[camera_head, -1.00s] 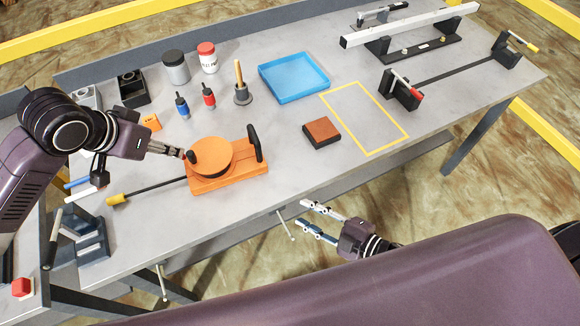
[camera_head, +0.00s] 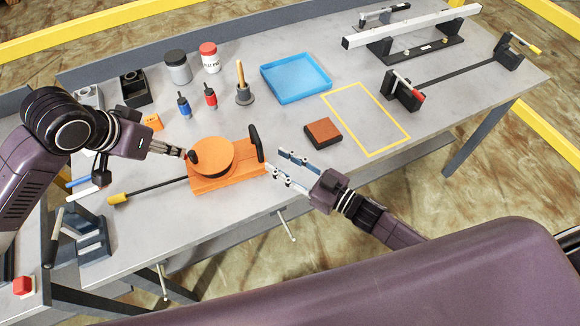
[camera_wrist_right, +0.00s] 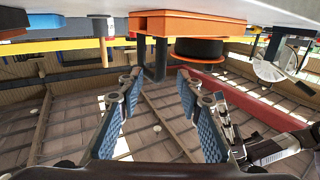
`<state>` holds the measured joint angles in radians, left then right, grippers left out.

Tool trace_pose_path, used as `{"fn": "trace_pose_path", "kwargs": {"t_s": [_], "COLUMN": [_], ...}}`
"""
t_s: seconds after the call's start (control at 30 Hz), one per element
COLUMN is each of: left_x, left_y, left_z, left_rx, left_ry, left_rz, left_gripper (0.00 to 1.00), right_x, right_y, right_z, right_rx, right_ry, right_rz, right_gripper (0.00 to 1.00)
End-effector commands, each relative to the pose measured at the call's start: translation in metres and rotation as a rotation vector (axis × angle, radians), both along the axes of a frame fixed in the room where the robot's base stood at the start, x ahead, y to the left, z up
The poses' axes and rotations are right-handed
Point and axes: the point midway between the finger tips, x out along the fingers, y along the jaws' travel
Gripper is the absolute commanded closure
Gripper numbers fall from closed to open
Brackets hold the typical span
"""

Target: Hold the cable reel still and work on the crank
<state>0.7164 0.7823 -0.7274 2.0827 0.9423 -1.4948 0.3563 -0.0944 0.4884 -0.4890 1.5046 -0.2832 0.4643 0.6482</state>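The cable reel (camera_head: 214,156) is an orange disc on an orange base (camera_head: 222,181) lying on the workbench. A black upright handle (camera_head: 256,143) stands at the base's right end. The crank's dark knob (camera_head: 193,157) is on the left of the disc. My left gripper (camera_head: 184,153) has its tips right at this knob; whether they grip it is too small to tell. My right gripper (camera_head: 276,162) is open and empty, just right of the handle. In the right wrist view, its spread fingers (camera_wrist_right: 158,88) point towards the black handle (camera_wrist_right: 160,58), with the dark reel (camera_wrist_right: 199,49) beside it.
A black rod with a yellow end (camera_head: 118,198) lies left of the reel. A brown-topped block (camera_head: 323,132) and a blue tray (camera_head: 296,77) are to the right. Two screwdriver-like tools (camera_head: 210,97) and a cup with a wooden handle (camera_head: 244,95) stand behind.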

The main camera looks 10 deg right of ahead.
Motion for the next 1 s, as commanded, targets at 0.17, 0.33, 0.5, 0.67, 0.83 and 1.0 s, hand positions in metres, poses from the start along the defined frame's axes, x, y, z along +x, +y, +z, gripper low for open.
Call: {"fn": "trace_pose_path", "kwargs": {"t_s": [0.17,0.33,0.5,0.67,0.83,1.0], "left_x": [0.0,0.0,0.0,0.0,0.0,0.0], "left_y": [0.0,0.0,0.0,0.0,0.0,0.0], "left_z": [0.0,0.0,0.0,0.0,0.0,0.0], "left_rx": [0.0,0.0,0.0,0.0,0.0,0.0], "left_ry": [0.0,0.0,0.0,0.0,0.0,0.0], "left_rz": [0.0,0.0,0.0,0.0,0.0,0.0], "left_gripper": [0.71,0.71,0.71,0.71,0.71,0.71], "right_x": [0.021,0.033,0.035,0.035,0.035,0.035], "right_y": [0.019,0.028,0.031,0.031,0.031,0.031], "right_z": [0.001,0.0,0.0,0.0,0.0,0.0], "right_rx": [0.001,0.001,-0.001,-0.001,-0.001,-0.001], "right_ry": [-0.002,-0.001,0.0,0.0,0.0,0.0], "right_rz": [0.0,0.0,0.0,0.0,0.0,0.0], "right_gripper": [0.67,0.67,0.67,0.67,0.84,1.0]}}
